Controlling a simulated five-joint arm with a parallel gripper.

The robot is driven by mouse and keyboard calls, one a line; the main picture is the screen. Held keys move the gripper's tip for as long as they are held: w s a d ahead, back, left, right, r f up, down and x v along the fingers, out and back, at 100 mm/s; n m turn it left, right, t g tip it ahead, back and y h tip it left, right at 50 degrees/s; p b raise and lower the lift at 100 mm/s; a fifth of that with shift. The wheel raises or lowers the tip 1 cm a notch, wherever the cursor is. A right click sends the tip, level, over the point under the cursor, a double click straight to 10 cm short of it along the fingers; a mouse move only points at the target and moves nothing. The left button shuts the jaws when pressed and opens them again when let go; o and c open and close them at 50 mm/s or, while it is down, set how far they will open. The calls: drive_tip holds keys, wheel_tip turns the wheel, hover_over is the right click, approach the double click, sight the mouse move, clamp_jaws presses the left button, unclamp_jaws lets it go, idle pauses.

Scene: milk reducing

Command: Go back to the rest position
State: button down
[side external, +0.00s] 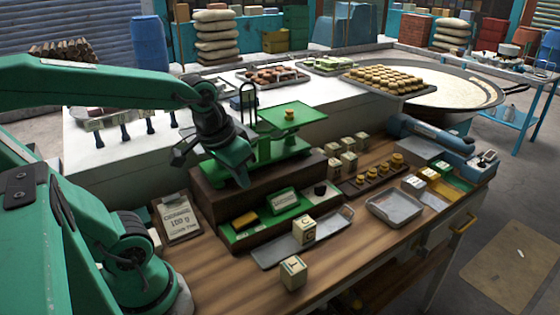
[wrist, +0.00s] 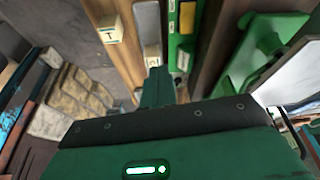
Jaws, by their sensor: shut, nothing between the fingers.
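My gripper (side external: 241,180) is shut and empty, its fingers pointing down in front of the green scale (side external: 292,117), above the dark wooden stand (side external: 212,204). In the wrist view, my shut fingers (wrist: 158,80) point toward the bench. A cube marked T (side external: 292,274) sits on the bench's front edge. A cube marked C (side external: 304,230) sits on a long metal tray (side external: 275,254). Both cubes also show in the wrist view, the T cube (wrist: 110,30) at upper left and the other (wrist: 152,56) partly hidden by my fingers.
A small golden piece (side external: 290,114) rests on the scale's plate. A clipboard (side external: 178,218) lies left of the stand. Several cubes (side external: 348,161) and a row of golden pieces (side external: 378,170) stand to the right, near an empty tray (side external: 394,207). A wide milk pan (side external: 455,97) is behind.

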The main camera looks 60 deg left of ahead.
drive_tip(key=shift+m+t, duration=0.8)
drive_tip(key=shift+m, duration=0.1)
drive_tip(key=shift+s+d+r, duration=1)
drive_tip(key=shift+d+r, duration=0.25)
drive_tip(key=shift+r, duration=0.05)
